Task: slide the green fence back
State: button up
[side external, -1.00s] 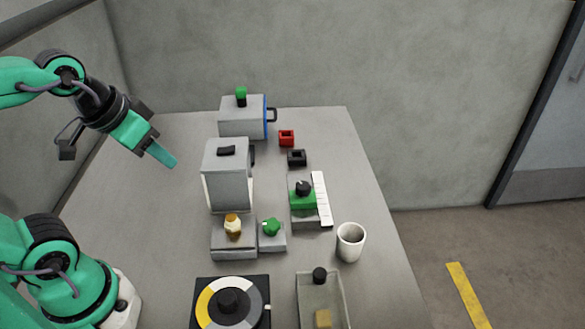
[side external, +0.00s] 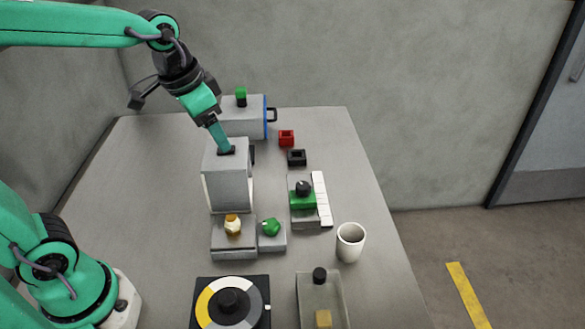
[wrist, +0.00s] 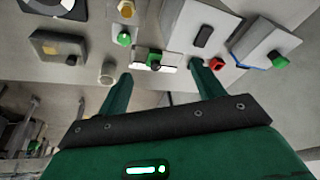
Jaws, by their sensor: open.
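The green fence (side external: 302,201), a green block with a black knob on top, sits on a grey base beside a white graduated strip (side external: 322,200). It also shows in the wrist view (wrist: 152,60), beyond and between my fingertips. My gripper (side external: 225,149) is high up, left of and behind the fence in the side view, and does not touch it. In that view its fingers overlap the top of the tall grey box (side external: 229,183); I cannot tell the gap between them. In the wrist view my gripper (wrist: 161,70) has its two fingers spread with nothing between them.
A grey box with a green-topped knob (side external: 241,121) stands at the back. Red (side external: 287,138) and black (side external: 297,157) small blocks lie behind the fence. A white cup (side external: 350,243) and a tray (side external: 341,290) are in front. The table's right side is clear.

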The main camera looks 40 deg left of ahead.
jog(key=w+d+f+m+g, duration=0.1)
jog(key=w+d+f+m, duration=0.15)
jog(key=w, duration=0.25)
jog(key=w+d+f+m+g, duration=0.1)
jog(key=w+f, duration=0.2)
jog(key=w, duration=0.2)
jog(key=m+g, duration=0.2)
send_over(303, 186)
notch_tip(303, 186, down, 10)
jog(key=shift+f, duration=0.35)
jog(key=shift+f, duration=3.9)
